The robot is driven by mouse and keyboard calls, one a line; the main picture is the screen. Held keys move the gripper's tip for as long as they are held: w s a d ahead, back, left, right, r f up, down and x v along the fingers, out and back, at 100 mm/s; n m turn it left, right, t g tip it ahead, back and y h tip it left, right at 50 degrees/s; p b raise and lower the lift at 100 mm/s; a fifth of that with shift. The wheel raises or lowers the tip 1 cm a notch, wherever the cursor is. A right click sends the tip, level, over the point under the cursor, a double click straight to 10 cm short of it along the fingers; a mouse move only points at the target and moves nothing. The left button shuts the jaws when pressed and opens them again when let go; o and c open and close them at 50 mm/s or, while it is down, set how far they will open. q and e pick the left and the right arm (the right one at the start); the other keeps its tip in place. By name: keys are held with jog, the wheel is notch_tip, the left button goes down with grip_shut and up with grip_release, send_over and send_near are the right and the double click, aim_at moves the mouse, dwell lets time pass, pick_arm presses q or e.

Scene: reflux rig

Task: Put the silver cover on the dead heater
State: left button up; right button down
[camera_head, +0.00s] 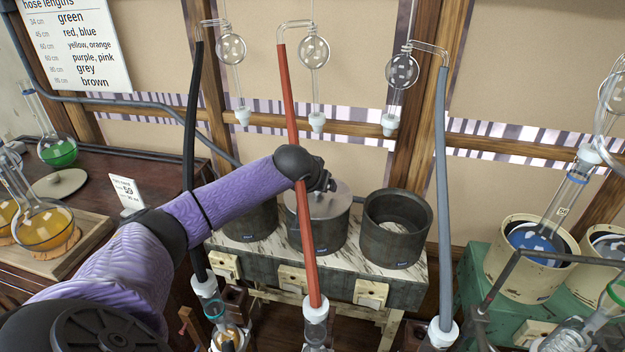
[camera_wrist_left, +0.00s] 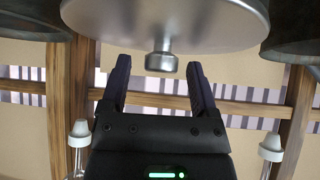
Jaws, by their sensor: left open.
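The silver cover (camera_head: 335,200) lies over the middle dark heater (camera_head: 324,236), its round knob upward. My left gripper (camera_head: 330,184) is right at the knob. In the left wrist view the cover (camera_wrist_left: 200,22) fills the top, and its knob (camera_wrist_left: 161,62) sits between the tips of the open fingers (camera_wrist_left: 160,72), with gaps on both sides. The right-hand dark heater (camera_head: 395,240) is open and empty. The left-hand dark heater (camera_head: 250,222) is partly hidden by my arm. I cannot tell which heater is dead. My right gripper is not in view.
A red hose (camera_head: 308,240) crosses in front of the middle heater, close to my left arm. A black hose (camera_head: 190,130) and a grey hose (camera_head: 442,190) hang either side. Glass flasks stand left, and cream heaters (camera_head: 510,272) stand right.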

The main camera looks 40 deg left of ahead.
pick_arm(q)
jog(key=b+v, duration=0.2)
jog(key=v, duration=1)
jog(key=shift+r, duration=0.3)
